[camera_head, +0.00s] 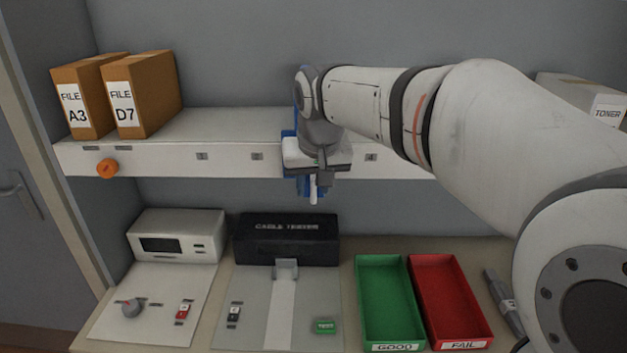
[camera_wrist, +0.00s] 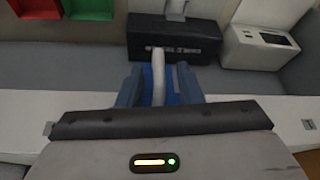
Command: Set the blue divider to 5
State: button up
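The blue divider (camera_head: 290,133) is at the front of the white shelf, between the labels left of my gripper and the label 4. My arm hides most of it. My gripper (camera_head: 313,188) is at the shelf's front edge, pointing down in front of it. In the wrist view, its two blue-grey fingers (camera_wrist: 160,85) stand on either side of a narrow pale upright piece with bright blue behind it. Whether the fingers press on that piece I cannot tell. The label 4 (camera_head: 371,157) shows right of my gripper; label 5 is not visible behind my arm.
Two file boxes (camera_head: 141,92) stand on the shelf's left end, and a toner box (camera_head: 590,97) at the right. An orange knob (camera_head: 107,168) sits on the shelf front. Below are a cable tester (camera_head: 287,240), a green bin (camera_head: 385,290) and a red bin (camera_head: 450,290).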

jog(key=shift+c, duration=0.5)
grip_shut()
jog(key=shift+d, duration=0.1)
